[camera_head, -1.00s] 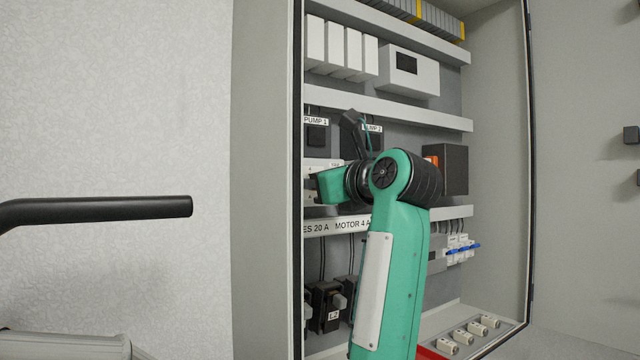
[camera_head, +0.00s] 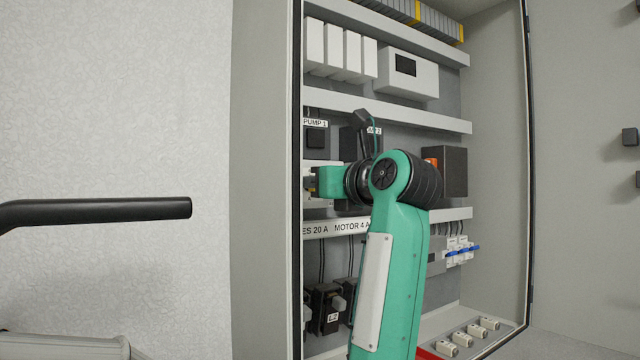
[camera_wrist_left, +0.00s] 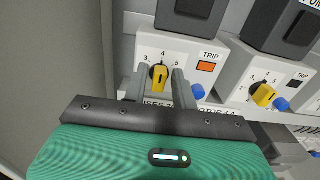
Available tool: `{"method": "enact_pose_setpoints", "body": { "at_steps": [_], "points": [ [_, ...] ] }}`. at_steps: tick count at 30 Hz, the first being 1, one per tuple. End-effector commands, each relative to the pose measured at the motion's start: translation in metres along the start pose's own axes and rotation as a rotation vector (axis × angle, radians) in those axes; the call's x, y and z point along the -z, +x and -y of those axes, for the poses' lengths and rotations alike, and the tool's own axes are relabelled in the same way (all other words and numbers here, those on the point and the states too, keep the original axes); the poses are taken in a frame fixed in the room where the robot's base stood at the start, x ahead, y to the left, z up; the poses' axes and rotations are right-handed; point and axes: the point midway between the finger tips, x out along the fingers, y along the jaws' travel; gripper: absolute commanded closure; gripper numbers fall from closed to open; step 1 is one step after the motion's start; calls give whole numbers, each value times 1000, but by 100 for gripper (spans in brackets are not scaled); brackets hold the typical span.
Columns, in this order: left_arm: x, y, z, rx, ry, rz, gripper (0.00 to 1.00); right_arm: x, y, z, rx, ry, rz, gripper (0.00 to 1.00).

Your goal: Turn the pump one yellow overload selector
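The pump one yellow overload selector (camera_wrist_left: 160,76) sits on a white overload relay (camera_wrist_left: 145,50) in the left wrist view, below a scale marked 3, 4, 5. My left gripper (camera_wrist_left: 161,80) has its two fingers apart, one on each side of the selector, with a visible gap to it. The exact depth of the fingertips is hard to tell. In the head view my left gripper (camera_head: 314,182) points left at the relay under the PUMP 1 label (camera_head: 315,123) and hides most of it. My right gripper is not in view.
An orange TRIP window (camera_wrist_left: 206,67) and a blue button (camera_wrist_left: 198,91) are right of the selector. A second relay with its own yellow selector (camera_wrist_left: 263,95) stands close on the right. The cabinet's left wall (camera_head: 268,180) is near my gripper.

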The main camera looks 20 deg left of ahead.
Motion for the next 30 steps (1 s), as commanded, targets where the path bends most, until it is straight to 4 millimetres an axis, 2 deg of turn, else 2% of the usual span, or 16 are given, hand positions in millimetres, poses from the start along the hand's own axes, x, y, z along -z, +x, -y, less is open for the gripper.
{"method": "enact_pose_setpoints", "body": {
  "at_steps": [9, 13, 17, 24, 30],
  "points": [
    [1, -1, 0, 0, 0, -1, 65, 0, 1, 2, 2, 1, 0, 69],
    [2, -10, 0, 0, -1, 1, 65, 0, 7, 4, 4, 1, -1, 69],
    [4, -33, 0, 0, -2, 3, 65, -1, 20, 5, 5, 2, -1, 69],
    [4, -89, 0, -1, -2, 3, 65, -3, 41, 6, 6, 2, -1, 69],
    [1, -123, 0, 0, -2, 1, 65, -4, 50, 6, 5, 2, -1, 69]
  ]
}}
